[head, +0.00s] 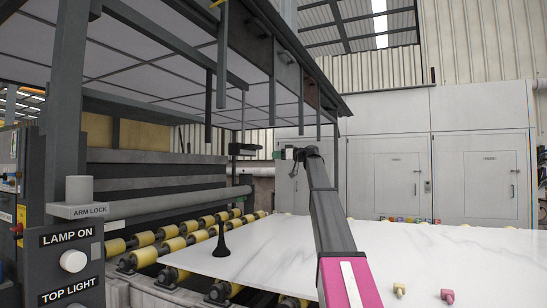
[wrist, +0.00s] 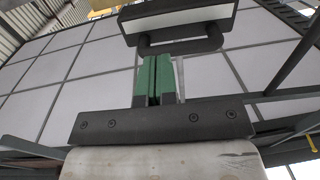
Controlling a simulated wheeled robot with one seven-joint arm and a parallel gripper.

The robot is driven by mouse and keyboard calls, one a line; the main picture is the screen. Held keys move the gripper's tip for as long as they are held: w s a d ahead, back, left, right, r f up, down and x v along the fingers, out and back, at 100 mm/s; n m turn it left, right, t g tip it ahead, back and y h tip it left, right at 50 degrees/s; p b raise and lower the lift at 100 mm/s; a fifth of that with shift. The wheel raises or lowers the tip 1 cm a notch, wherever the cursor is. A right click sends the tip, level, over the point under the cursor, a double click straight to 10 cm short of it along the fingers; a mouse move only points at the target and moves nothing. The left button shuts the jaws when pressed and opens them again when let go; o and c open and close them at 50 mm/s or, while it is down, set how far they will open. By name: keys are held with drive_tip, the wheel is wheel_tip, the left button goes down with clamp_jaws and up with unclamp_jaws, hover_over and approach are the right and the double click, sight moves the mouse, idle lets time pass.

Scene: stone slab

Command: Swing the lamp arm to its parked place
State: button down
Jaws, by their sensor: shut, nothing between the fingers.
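In the wrist view, my gripper (wrist: 154,60) has its two green fingers pressed together with nothing between them. A dark lamp-like head (wrist: 180,25) with a pale face and a dark bar handle (wrist: 180,46) shows just beyond the fingertips. I cannot tell whether the fingers touch the handle. In the head view, my gripper (head: 291,153) is small at the far end of my arm, above the slab. A dark box (head: 243,149) hanging under the canopy left of it may be the lamp head. I cannot clearly pick out the lamp arm itself.
A white stone slab (head: 430,255) lies on yellow rollers (head: 173,245), with a black cone-shaped piece (head: 221,242) and small pegs (head: 447,296) on it. Several bars hang from the canopy (head: 130,45). A panel (head: 72,262) with ARM LOCK and LAMP ON labels stands at left.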

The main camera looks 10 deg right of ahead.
sight(251, 155)
drive_tip(key=x, duration=1.1)
drive_tip(key=shift+w+a, duration=0.15)
drive_tip(key=shift+a, duration=0.2)
